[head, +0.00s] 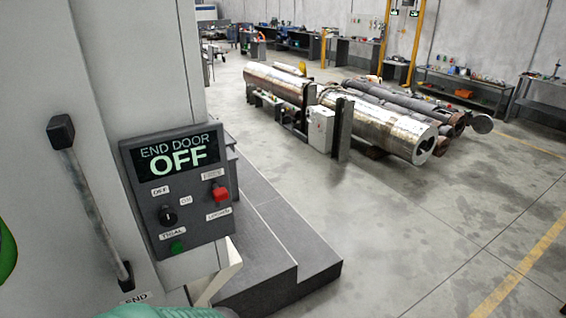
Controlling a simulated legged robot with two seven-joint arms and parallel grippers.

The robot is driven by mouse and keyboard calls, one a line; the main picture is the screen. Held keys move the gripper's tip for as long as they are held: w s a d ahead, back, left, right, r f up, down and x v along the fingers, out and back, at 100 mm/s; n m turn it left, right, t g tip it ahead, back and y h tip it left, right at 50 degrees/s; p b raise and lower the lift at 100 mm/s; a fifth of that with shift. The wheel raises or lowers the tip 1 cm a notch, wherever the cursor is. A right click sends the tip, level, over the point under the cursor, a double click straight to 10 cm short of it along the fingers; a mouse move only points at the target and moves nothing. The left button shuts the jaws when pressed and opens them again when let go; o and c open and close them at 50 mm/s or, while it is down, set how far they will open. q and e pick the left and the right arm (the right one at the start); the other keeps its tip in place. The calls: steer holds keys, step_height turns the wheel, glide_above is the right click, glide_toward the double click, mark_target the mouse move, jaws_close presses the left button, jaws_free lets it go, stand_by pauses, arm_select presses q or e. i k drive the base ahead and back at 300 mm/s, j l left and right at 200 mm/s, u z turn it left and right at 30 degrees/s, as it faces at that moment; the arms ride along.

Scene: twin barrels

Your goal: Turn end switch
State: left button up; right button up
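A dark grey control box (178,188) is on the pale machine wall at the left. Its display (179,153) reads "END DOOR OFF". Below the display, a black rotary switch (168,215) sits beside small labels that seem to read OFF and ON. A red switch (220,193) is to its right, and a green button (177,247) is below it. Neither of my grippers can be made out. A teal shape at the bottom edge and a green one at the left edge are cut off; I cannot tell what they are.
A long handle (88,205) with black ends stands on the wall left of the box, above an "END" label (135,298). A dark step (262,245) is right of the box. Metal barrels (375,128) lie farther back. The floor at right is clear.

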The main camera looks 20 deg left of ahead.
mark_target(168, 218)
steer(key=u, duration=1.3)
